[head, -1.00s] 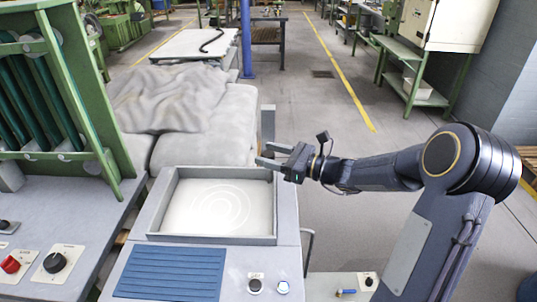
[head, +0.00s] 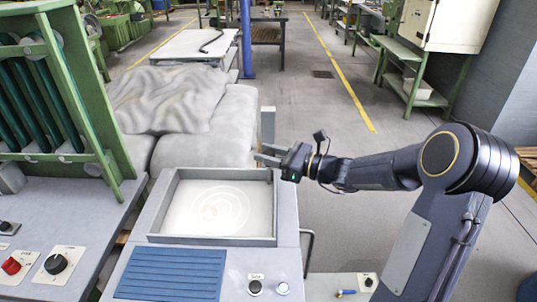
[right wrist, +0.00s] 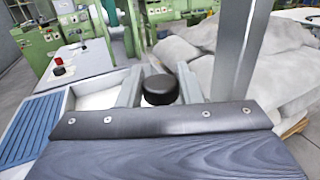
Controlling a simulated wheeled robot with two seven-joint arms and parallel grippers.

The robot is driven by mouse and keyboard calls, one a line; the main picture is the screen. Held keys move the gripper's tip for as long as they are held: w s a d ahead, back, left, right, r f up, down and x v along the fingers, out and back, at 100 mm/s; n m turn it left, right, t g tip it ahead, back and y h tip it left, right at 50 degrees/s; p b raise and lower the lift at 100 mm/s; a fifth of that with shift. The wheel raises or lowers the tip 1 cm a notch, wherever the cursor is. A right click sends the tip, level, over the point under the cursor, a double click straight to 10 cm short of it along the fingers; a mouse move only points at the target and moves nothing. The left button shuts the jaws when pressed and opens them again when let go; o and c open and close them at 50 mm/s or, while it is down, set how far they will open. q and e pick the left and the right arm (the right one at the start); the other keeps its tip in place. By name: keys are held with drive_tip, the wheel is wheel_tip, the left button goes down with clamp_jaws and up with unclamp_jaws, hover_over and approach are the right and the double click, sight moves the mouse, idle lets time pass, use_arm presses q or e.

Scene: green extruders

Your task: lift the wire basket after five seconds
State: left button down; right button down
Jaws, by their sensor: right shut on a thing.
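My right gripper (head: 268,155) is at the back right corner of a grey-rimmed tray (head: 225,241) holding a white surface with ring-like ripples (head: 225,200). In the right wrist view its two fingers (right wrist: 160,88) are closed around a short round black knob or grip (right wrist: 160,90). I cannot tell whether this black grip belongs to the wire basket. No wire mesh shows clearly; a faint brownish patch (head: 210,212) lies in the white surface. My left gripper is not in view.
A blue ribbed mat (head: 170,272) and two knobs (head: 268,288) are in front of the tray. A green rack (head: 60,90) stands at left. Grey covered sacks (head: 190,125) lie behind the tray.

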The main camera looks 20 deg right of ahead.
wheel_tip(320, 180, up, 10)
drive_tip(key=p, duration=0.6)
drive_tip(key=shift+r, duration=0.2)
drive_tip(key=c, duration=1.1)
unclamp_jaws()
drive_tip(key=shift+c, duration=0.2)
drive_tip(key=shift+o, duration=0.4)
drive_tip(key=shift+f, duration=0.1)
drive_tip(key=v, duration=0.8)
drive_tip(key=shift+b, duration=0.4)
